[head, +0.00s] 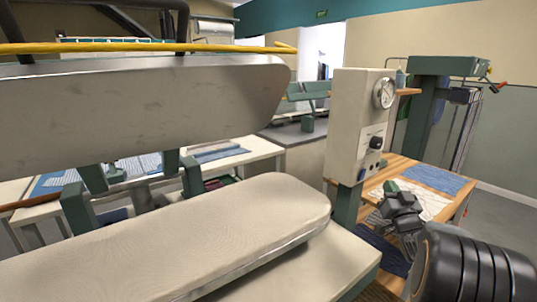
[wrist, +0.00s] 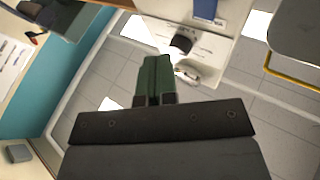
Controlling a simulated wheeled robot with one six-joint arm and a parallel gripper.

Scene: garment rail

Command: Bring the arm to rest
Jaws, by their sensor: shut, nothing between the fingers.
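My gripper (head: 390,187) is at the lower right of the head view, in front of the wooden table, with my dark ribbed arm reaching up to it from the bottom right corner. Its green fingers (wrist: 153,78) point away from the camera in the wrist view. They are together, with nothing between them. The gripper appears raised above the table, but its exact height cannot be told. Part of the table behind it is hidden.
A garment press fills the left, with a raised metal head (head: 140,105), a padded lower board (head: 200,235) and a yellow bar (head: 130,47). A control box (head: 352,115) with a gauge stands left of my gripper. Folded blue cloth (head: 432,179) lies on the wooden table (head: 402,166).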

